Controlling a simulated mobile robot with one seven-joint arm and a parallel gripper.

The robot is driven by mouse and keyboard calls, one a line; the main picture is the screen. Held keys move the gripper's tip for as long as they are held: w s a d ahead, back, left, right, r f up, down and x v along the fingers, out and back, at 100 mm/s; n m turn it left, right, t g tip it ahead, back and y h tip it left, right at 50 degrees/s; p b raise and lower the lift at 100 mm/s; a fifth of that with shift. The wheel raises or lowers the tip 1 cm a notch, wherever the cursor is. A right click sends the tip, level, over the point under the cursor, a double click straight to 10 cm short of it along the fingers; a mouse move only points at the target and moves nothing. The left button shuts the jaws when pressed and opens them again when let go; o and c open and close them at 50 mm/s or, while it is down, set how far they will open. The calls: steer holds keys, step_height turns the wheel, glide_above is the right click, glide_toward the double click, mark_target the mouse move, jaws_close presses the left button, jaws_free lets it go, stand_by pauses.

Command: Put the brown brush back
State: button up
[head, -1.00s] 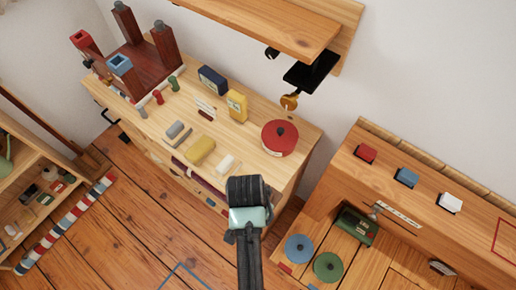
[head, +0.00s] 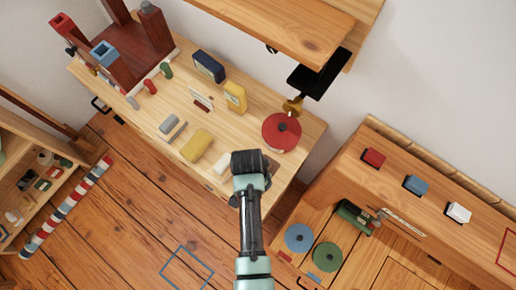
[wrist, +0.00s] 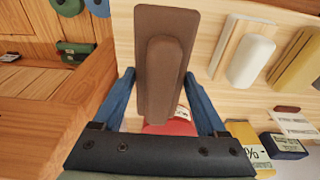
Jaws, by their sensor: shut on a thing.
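The brown brush (wrist: 165,60) is between the blue fingers of my gripper (wrist: 162,88) in the wrist view. My gripper is shut on it. The brush has a flat brown body with a raised, rounded strip along it. In the head view, my gripper (head: 250,165) is over the front edge of the light wooden dresser top (head: 235,132), and its wrist hides most of the brush. A white brush (wrist: 250,60) and a yellow brush (wrist: 297,62) lie to the right in the wrist view. I cannot tell whether the brown brush touches the top.
A red round lidded thing (head: 281,132) stands behind my gripper to the right. Yellow (head: 235,97) and dark blue (head: 208,66) boxes stand farther back. A grey brush (head: 169,123) lies left. A shelf (head: 270,25) overhangs the back. A wooden desk (head: 400,200) stands right.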

steer(key=shift+f, duration=1.3)
steer(key=shift+f, duration=0.15)
steer(key=o, duration=1.2)
steer(key=shift+o, duration=0.2)
steer(key=r, duration=0.4)
steer(key=s+r, duration=0.1)
steer(key=r, duration=0.3)
steer(key=a+r, duration=0.1)
steer(key=r, duration=0.3)
steer(key=shift+s+r, duration=0.1)
steer(key=shift+s, duration=0.1)
